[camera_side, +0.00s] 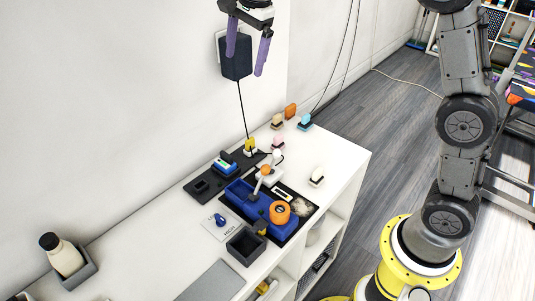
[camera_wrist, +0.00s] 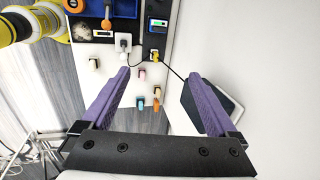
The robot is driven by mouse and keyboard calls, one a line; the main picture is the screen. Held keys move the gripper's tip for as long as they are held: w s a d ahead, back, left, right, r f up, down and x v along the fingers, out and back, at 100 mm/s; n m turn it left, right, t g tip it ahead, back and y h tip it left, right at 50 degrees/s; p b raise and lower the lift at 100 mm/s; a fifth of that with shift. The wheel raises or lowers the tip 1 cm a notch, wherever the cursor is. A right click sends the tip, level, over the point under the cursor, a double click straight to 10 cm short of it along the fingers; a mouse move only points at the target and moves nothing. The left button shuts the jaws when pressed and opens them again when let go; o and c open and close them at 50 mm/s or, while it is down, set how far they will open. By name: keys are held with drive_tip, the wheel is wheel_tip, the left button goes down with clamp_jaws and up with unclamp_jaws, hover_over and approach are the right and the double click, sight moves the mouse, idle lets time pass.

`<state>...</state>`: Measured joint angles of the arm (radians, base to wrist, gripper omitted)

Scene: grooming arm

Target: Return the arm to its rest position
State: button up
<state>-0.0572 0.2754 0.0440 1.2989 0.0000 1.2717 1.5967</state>
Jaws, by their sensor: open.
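My gripper (camera_side: 247,50) hangs high above the far end of the white table, near the wall. Its two purple fingers are apart with nothing between them. In the wrist view my gripper (camera_wrist: 160,98) shows the same two fingers spread wide, with the table top far below. The fingers touch nothing that I can see.
A dark wall box (camera_side: 235,55) with a cable is behind my gripper. The white table (camera_side: 150,225) carries a blue tray (camera_side: 240,192), an orange roll (camera_side: 279,212), a black box (camera_side: 246,245) and a bottle in a grey holder (camera_side: 62,255). Small coloured blocks stand at the far end.

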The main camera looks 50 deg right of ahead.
drive_tip(key=s+d+r+n+t, duration=0.1)
drive_tip(key=s+r+n, duration=0.15)
drive_tip(key=s, duration=0.75)
drive_tip(key=s+d+r+n+t, duration=0.15)
drive_tip(key=s+n, duration=0.25)
drive_tip(key=s, duration=0.6)
drive_tip(key=s+f+n, duration=1.1)
drive_tip(key=shift+s+d+f, duration=0.15)
drive_tip(key=shift+s+f, duration=0.05)
drive_tip(key=shift+s, duration=0.15)
